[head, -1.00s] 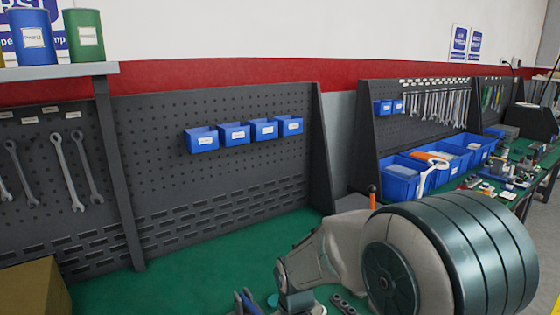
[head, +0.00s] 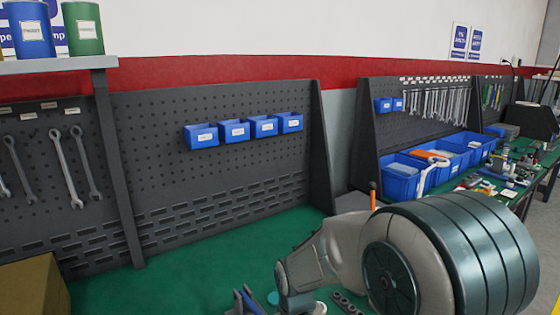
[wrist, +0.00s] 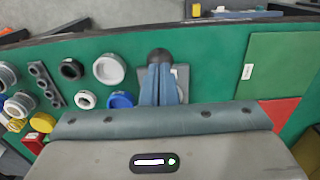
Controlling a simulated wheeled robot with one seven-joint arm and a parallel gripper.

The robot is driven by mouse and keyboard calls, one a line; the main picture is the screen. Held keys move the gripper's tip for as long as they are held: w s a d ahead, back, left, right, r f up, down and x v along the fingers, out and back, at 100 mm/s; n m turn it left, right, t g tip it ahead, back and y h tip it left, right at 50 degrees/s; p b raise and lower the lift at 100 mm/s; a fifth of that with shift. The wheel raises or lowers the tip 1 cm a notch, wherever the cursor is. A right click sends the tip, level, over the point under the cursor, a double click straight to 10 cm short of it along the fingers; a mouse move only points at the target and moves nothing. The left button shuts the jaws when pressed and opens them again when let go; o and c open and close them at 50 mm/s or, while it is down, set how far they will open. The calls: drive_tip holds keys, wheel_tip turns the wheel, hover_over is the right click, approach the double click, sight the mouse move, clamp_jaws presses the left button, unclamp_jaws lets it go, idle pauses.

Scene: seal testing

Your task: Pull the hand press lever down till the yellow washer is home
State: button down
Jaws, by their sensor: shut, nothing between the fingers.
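In the wrist view my gripper (wrist: 160,88) is shut and empty, its blue-grey fingers side by side. A dark round knob (wrist: 160,56), possibly the press lever's end, shows just beyond the fingertips; I cannot tell whether they touch. A light grey block (wrist: 182,78), perhaps part of the press, lies partly hidden behind the fingers. I cannot make out the yellow washer or its seat for certain.
Left of the fingers in the wrist view lie a white ring (wrist: 108,70), a black ring (wrist: 71,69), a blue ring (wrist: 121,100) and a dark drilled bar (wrist: 46,85). A green panel (wrist: 275,65) lies to the right. The pegboard (head: 220,170) backs the bench.

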drive_tip(key=shift+s+f+b, duration=0.1)
drive_tip(key=shift+f+b, duration=0.25)
drive_tip(key=shift+f, duration=0.2)
drive_tip(key=shift+f+b, duration=0.35)
drive_tip(key=shift+f, duration=0.05)
drive_tip(key=shift+r, duration=0.1)
drive_tip(key=shift+r, duration=0.1)
wheel_tip(320, 180, up, 9)
drive_tip(key=p, duration=0.7)
idle(0.4)
